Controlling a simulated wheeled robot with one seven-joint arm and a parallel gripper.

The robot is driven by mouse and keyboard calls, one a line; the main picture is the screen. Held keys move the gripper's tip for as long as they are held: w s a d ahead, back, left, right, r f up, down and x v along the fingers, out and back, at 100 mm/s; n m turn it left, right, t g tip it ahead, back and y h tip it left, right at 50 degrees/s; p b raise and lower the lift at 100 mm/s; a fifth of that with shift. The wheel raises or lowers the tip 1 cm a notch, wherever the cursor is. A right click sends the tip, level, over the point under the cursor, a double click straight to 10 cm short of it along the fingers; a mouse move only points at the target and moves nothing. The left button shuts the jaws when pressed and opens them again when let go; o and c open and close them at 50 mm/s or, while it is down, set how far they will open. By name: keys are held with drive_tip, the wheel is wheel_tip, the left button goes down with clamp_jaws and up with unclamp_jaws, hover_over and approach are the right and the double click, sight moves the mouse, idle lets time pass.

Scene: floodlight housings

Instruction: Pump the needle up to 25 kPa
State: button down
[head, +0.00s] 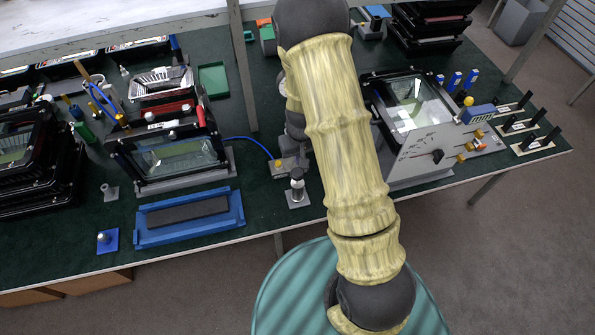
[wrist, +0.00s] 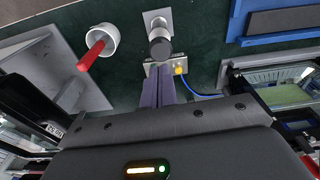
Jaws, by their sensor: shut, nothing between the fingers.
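A small hand pump with a black knob (head: 297,174) on a bright stem stands on a grey plate at the bench's front edge. Its knob (wrist: 160,48) also shows in the wrist view. Beside it is a valve block (head: 284,167) with yellow fittings and a blue hose. A grey dial panel (head: 410,163) with tick marks and a dark needle (head: 424,155) stands at right; its reading is too small to tell. My gripper (wrist: 156,72) is shut and empty, its fingertips close to the pump and block; contact cannot be told.
A white round piece with a red rod (wrist: 95,54) stands beside the pump in the wrist view. A glazed housing (head: 180,157) and a blue tray (head: 190,230) lie left of the pump. Another housing (head: 412,100) is behind the dial panel. Black-handled parts (head: 520,125) sit far right.

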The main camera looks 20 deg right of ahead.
sight(299, 175)
drive_tip(key=shift+w+f+b, duration=0.15)
drive_tip(key=shift+f+b, duration=1.05)
drive_tip(key=shift+f, duration=0.5)
drive_tip(key=shift+w+f+b, duration=0.15)
drive_tip(key=shift+f+b, duration=1.05)
drive_tip(key=shift+f, duration=0.5)
wheel_tip(299, 175, down, 4)
drive_tip(key=b, duration=0.3)
drive_tip(key=shift+b, duration=0.3)
drive_tip(key=shift+s, duration=0.1)
drive_tip(key=s, duration=0.1)
drive_tip(key=s+r, duration=0.1)
drive_tip(key=s, duration=0.1)
drive_tip(key=shift+d, duration=0.1)
drive_tip(key=shift+w, duration=0.1)
drive_tip(key=shift+r, duration=0.1)
